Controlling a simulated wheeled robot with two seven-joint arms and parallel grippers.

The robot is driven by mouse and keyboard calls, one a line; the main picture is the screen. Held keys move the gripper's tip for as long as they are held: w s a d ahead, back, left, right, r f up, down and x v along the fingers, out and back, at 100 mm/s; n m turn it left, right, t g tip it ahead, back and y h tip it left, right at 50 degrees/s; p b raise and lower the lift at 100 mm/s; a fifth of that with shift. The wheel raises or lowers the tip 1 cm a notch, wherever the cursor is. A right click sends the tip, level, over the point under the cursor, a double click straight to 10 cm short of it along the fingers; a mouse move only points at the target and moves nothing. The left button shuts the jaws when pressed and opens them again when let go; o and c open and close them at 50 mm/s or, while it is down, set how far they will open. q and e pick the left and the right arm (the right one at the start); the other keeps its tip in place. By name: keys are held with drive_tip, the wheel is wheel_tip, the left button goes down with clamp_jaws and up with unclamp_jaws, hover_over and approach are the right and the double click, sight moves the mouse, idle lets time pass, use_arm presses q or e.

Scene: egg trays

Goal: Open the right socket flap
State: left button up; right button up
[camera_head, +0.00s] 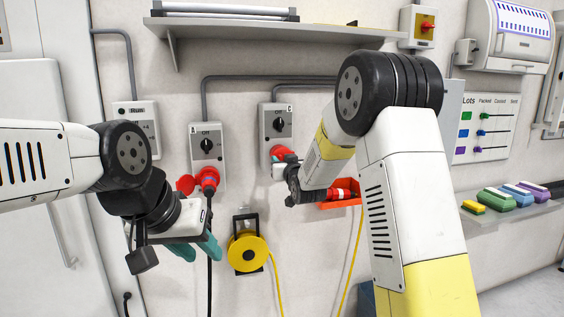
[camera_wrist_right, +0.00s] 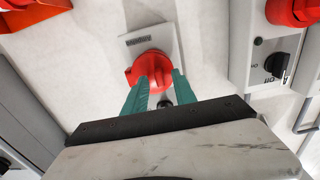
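The right socket, under switch box C (camera_head: 277,122), has a red round flap (camera_head: 280,152) that looks closed. In the right wrist view the red flap (camera_wrist_right: 150,67) sits on a pale plate just beyond my fingertips. My right gripper (camera_wrist_right: 162,77) is open, its teal fingers apart; the left finger overlaps the flap's edge in the picture, and I cannot tell whether it touches. In the head view my right gripper's fingers are hidden behind the wrist. My left gripper (camera_head: 200,251) is open and empty, left of the yellow cable reel.
The left socket (camera_head: 206,178) under box B has its red flap open and a black cable. A red plug (camera_head: 341,194) lies in an orange tray (camera_head: 325,206) right of the right socket. A yellow reel (camera_head: 247,252) hangs below. A shelf (camera_head: 250,30) is above.

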clamp_jaws()
idle(1.4)
